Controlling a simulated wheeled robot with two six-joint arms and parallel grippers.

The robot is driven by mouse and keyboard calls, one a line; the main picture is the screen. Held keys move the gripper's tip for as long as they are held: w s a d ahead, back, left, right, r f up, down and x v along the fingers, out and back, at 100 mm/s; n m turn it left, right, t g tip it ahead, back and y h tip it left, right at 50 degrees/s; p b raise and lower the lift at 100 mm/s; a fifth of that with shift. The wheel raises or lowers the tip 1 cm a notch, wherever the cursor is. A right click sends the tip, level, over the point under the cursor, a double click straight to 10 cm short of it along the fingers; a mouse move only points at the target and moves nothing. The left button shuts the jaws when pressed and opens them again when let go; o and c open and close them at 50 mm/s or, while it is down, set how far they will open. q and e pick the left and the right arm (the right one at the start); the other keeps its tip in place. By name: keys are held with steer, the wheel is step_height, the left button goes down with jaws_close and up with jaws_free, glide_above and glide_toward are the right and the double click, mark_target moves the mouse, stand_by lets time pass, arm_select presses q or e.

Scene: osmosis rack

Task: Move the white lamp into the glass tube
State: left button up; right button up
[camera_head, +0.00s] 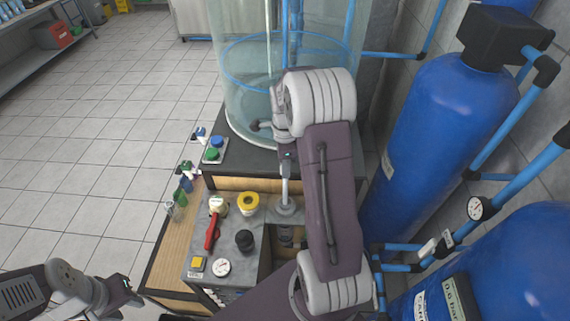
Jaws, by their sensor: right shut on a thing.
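My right gripper (286,155) points down over the rack, below the large clear glass cylinder in the picture. It is shut on what looks like the white lamp (285,187), a thin pale upright stem. The stem's lower end meets a round pale flange (286,207) on the rack; I cannot tell whether it is inside a glass tube there. My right forearm covers the area to the right. My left gripper (128,292) is at the lower left, apart from the rack; its opening is unclear.
The large glass cylinder (245,95) stands behind. The grey panel (225,240) carries a red-handled valve (211,232), yellow-ringed cap (248,204), black knob (244,240) and gauge (221,267). Small bottles (184,178) stand left. Blue tanks (435,130) crowd the right. Tiled floor (90,160) is free.

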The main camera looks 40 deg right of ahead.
steer(key=b, duration=0.5)
glide_above(285, 196)
step_height(285, 196, down, 7)
steer(key=shift+w+d, duration=0.3)
steer(key=shift+w, duration=0.05)
step_height(285, 196, down, 2)
steer(key=shift+b, duration=0.55)
steer(key=shift+f+b, duration=1.5)
steer(key=shift+f, duration=0.95)
steer(key=shift+f+b, duration=0.85)
steer(key=shift+f, duration=0.5)
steer(key=o, duration=1.5)
steer(key=shift+c, duration=0.2)
steer(key=shift+r, duration=0.1)
